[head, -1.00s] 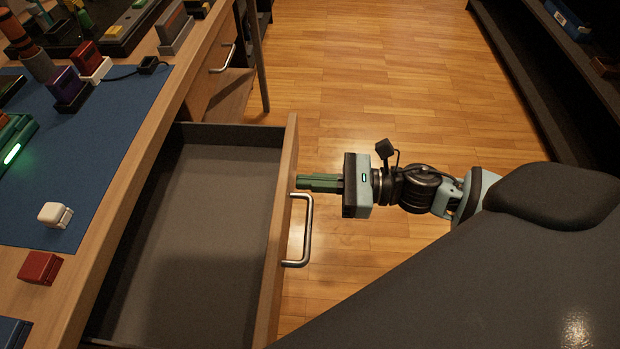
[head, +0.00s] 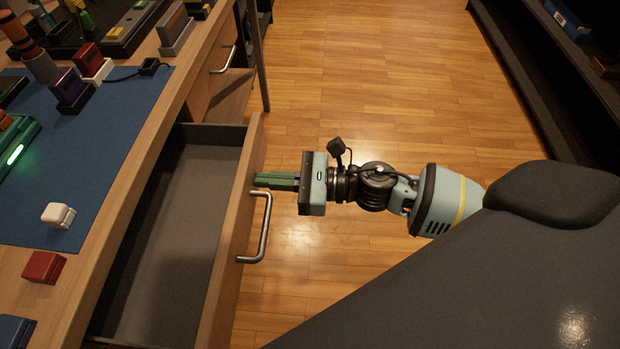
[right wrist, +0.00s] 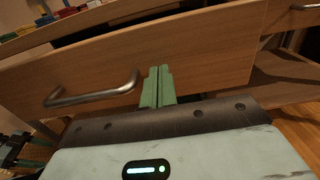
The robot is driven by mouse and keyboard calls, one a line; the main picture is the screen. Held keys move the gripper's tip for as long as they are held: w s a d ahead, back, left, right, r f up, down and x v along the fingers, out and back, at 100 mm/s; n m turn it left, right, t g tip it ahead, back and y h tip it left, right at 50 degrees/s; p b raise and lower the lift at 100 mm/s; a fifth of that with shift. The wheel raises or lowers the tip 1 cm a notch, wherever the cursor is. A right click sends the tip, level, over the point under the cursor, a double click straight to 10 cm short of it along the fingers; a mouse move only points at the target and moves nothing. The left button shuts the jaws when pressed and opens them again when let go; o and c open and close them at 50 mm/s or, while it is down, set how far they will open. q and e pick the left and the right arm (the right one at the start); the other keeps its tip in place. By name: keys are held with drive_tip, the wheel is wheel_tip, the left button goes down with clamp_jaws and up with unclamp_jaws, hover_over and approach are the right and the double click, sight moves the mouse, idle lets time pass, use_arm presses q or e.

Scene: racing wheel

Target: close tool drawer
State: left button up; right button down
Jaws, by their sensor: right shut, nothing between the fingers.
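The tool drawer (head: 182,230) stands partly open from the workbench, with a grey, empty-looking inside. Its wooden front (head: 234,215) carries a metal bar handle (head: 264,228), which also shows in the right wrist view (right wrist: 92,94). My right gripper (head: 256,180) is shut and empty, its green fingertips at the outer face of the drawer front beside the far end of the handle. In the right wrist view the closed green fingers (right wrist: 158,72) meet the wooden front (right wrist: 205,55), just right of the handle.
The workbench top with a blue mat (head: 105,130) holds a white block (head: 58,214), a red block (head: 43,267) and several other parts. Another closed drawer handle (head: 224,60) is farther along. Wooden floor (head: 380,90) is clear between bench and dark shelf (head: 545,80).

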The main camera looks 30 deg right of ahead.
sight(187, 184)
drive_tip(key=x, duration=1.7)
drive_tip(key=shift+w, duration=0.15)
use_arm(q)
drive_tip(key=shift+d, duration=0.1)
use_arm(e)
drive_tip(key=shift+a+r, duration=0.1)
use_arm(q)
drive_tip(key=shift+w, duration=0.2)
use_arm(e)
drive_tip(key=shift+r, duration=0.1)
